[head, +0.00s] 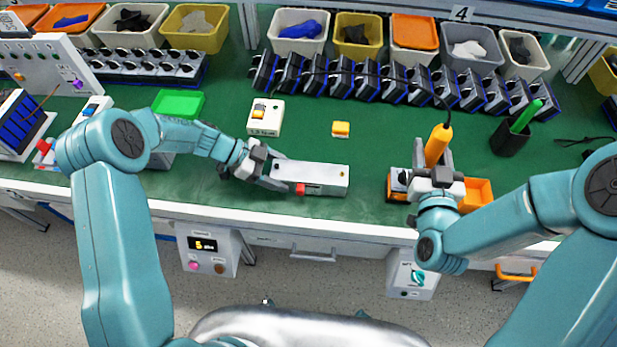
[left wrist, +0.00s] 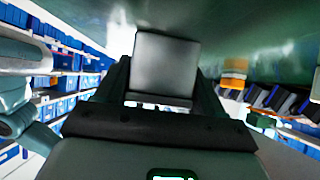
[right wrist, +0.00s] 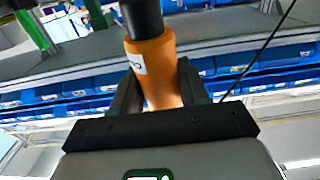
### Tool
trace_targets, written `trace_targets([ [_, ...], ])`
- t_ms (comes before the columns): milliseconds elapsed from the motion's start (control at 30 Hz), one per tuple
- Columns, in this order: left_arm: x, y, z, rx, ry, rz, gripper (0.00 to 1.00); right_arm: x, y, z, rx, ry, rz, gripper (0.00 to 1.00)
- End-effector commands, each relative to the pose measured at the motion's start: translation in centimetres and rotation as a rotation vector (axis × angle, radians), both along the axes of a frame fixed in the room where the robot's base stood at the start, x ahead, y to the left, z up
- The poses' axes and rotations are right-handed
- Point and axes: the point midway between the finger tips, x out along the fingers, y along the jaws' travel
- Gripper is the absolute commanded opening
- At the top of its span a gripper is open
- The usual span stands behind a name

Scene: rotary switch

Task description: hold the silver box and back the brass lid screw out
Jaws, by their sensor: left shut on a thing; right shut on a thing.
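The silver box (head: 325,178) lies near the front edge of the green bench, long side left to right. My left gripper (head: 272,172) is shut on its left end. In the left wrist view the box's grey end face (left wrist: 165,65) sits between the fingers. My right gripper (head: 437,168) is shut on an orange power screwdriver (head: 439,142), held upright to the right of the box, apart from it. The driver's orange body also shows in the right wrist view (right wrist: 153,70). I cannot make out the brass lid screw clearly. The driver's tip is hidden.
A red piece (head: 300,189) shows at the box's front side. An orange tray (head: 480,190) is under my right wrist. A yellow block (head: 341,129) and a white switch box (head: 265,117) lie behind the silver box. A dark cup (head: 510,138) holds a green tool.

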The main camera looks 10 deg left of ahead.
Motion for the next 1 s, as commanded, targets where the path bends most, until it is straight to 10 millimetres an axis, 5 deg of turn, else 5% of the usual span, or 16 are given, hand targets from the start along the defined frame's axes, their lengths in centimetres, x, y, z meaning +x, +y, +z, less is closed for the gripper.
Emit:
trace_targets([
  [567, 0.0, 0.0, 0.0, 0.001, 0.0, -0.001, 0.14, 0.2, -0.2, 0.0, 0.0, -0.004, -0.006, 0.0],
  [867, 0.0, 0.0, 0.0, 0.001, 0.001, -0.001, 0.14, 3.7, -1.0, 0.0, 0.0, -0.021, -0.04, 0.0],
  [1000, 0.0, 0.0, 0.0, 0.001, 0.001, -0.001, 0.14, 4.9, 0.7, 0.5, 0.001, -0.028, 0.01, 0.0],
])
